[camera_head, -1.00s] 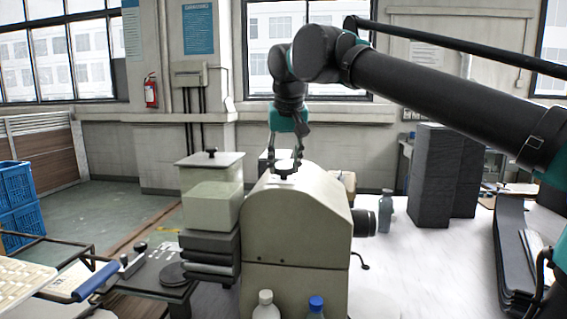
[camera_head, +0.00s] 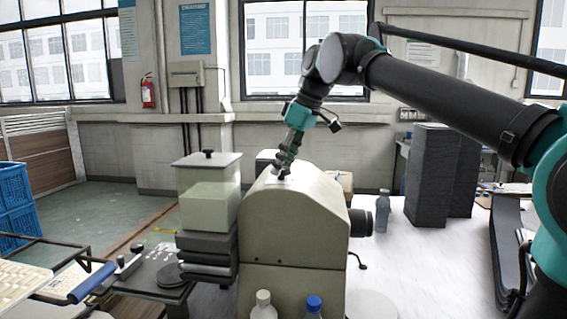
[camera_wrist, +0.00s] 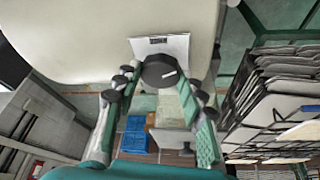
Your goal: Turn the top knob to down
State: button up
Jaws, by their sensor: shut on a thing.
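The top knob is a round dark knob with a white line on it, on a white plate with a small dark label on the beige machine housing. It shows in the wrist view (camera_wrist: 158,73), its white line pointing to the right and slightly up. In the head view, the knob (camera_head: 284,177) is mostly hidden under my gripper. My gripper (camera_head: 284,168) comes down at a tilt onto the top of the housing (camera_head: 300,215). In the wrist view, my gripper's fingers (camera_wrist: 165,84) are on either side of the knob, shut on it.
A green-grey box (camera_head: 209,205) with a small black knob stands left of the housing. A black cylinder (camera_head: 360,222) sticks out at its right. Bottles (camera_head: 263,306) stand in front. Tall dark stacks (camera_head: 432,175) stand at the right. White table surface lies between.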

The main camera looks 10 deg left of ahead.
jog(key=n, duration=0.2)
jog(key=n+g, duration=0.1)
jog(key=n, duration=0.1)
jog(key=n+g, duration=0.1)
jog(key=n, duration=0.1)
jog(key=shift+w, duration=0.3)
jog(key=n+g, duration=0.1)
jog(key=n, duration=0.2)
jog(key=n+g+h, duration=0.1)
jog(key=n, duration=0.2)
jog(key=shift+w+a+n, duration=0.15)
jog(key=shift+n, duration=0.25)
jog(key=shift+g+h, duration=0.3)
jog(key=o, duration=1.2)
jog(key=shift+c, duration=0.2)
jog(key=v, duration=1.2)
